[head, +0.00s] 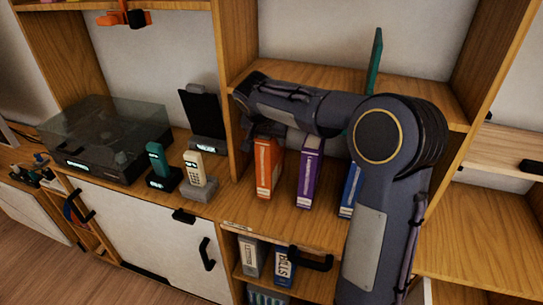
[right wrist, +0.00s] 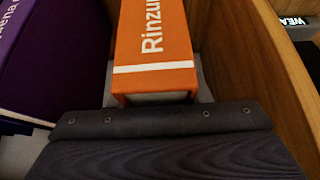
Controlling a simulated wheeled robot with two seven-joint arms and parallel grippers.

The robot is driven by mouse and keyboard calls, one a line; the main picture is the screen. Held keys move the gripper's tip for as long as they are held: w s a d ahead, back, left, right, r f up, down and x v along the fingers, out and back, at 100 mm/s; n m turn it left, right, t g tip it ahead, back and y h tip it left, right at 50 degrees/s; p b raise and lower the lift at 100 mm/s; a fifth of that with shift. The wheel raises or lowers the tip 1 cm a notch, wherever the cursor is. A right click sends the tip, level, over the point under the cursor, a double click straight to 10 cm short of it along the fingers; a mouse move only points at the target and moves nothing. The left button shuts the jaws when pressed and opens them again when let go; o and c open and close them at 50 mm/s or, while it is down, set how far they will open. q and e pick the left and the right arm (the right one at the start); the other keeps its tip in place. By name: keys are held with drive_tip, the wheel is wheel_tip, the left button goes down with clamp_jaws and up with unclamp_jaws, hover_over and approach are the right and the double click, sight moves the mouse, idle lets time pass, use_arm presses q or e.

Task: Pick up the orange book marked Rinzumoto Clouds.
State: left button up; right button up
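The orange book (head: 266,168) stands upright on the middle shelf, left of a purple book, its spine facing out. In the right wrist view the orange book (right wrist: 153,45) shows white letters reading "Rinzu"; the rest is cut off. My right arm reaches in from the lower right, and my right gripper (head: 268,128) is at the top of the orange book, mostly hidden by the arm. In the right wrist view a dark grey part of the right gripper (right wrist: 160,120) lies close to the book's end. Its finger gap and any contact are not clear. My left gripper is not in view.
A purple book (head: 309,175) and a blue book (head: 349,190) stand to the right. A wooden divider (head: 239,130) is close on the left. Phones (head: 197,170) and a turntable (head: 105,140) are further left. Binders (head: 284,267) stand below.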

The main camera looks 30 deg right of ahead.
clamp_jaws()
drive_tip(key=shift+r, duration=0.2)
idle(0.3)
